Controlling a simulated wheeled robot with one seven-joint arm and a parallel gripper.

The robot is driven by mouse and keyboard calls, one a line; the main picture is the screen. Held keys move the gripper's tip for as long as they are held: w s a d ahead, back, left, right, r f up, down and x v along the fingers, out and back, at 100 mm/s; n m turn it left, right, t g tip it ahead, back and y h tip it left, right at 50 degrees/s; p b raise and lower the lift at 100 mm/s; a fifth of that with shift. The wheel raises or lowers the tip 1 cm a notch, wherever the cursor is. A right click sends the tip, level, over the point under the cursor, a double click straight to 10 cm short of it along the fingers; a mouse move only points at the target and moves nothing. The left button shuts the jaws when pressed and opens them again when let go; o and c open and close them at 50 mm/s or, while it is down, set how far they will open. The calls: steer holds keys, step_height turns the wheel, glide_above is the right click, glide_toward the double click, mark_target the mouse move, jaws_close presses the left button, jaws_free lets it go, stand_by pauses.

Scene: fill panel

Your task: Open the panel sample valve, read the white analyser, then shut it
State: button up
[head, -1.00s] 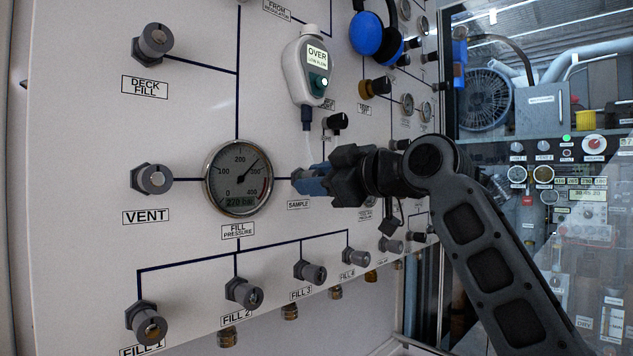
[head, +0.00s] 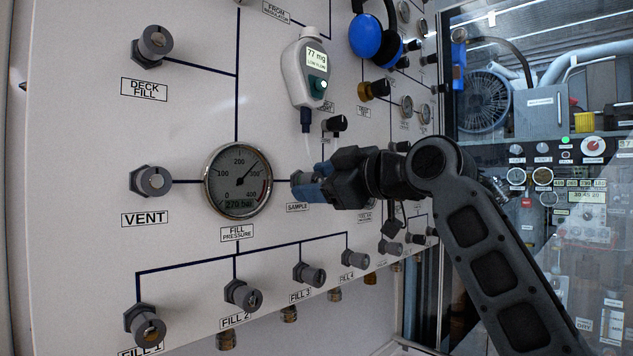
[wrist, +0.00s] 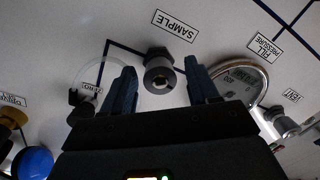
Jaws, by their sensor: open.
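The sample valve (wrist: 158,76) is a grey knob under the SAMPLE label in the wrist view. My gripper (wrist: 160,70) is open, with one blue finger on each side of the knob; I cannot tell whether either touches it. In the head view my gripper (head: 303,187) is at the panel (head: 90,250) above the SAMPLE label and hides the knob. The white analyser (head: 294,75) hangs on the panel above it. Its screen appears to read 77 mg, with LOW FLOW in small letters beneath.
The fill pressure gauge (head: 238,181) is just left of my gripper and shows 270 bar. The vent knob (head: 151,181), deck fill knob (head: 153,46) and several fill knobs surround it. A dark ZERO knob (head: 335,123) and blue ear defenders (head: 367,36) are above.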

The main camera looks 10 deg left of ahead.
steer(key=v, duration=0.7)
steer(key=shift+s+d+r, duration=0.1)
steer(key=shift+d, duration=0.1)
stand_by(1.1)
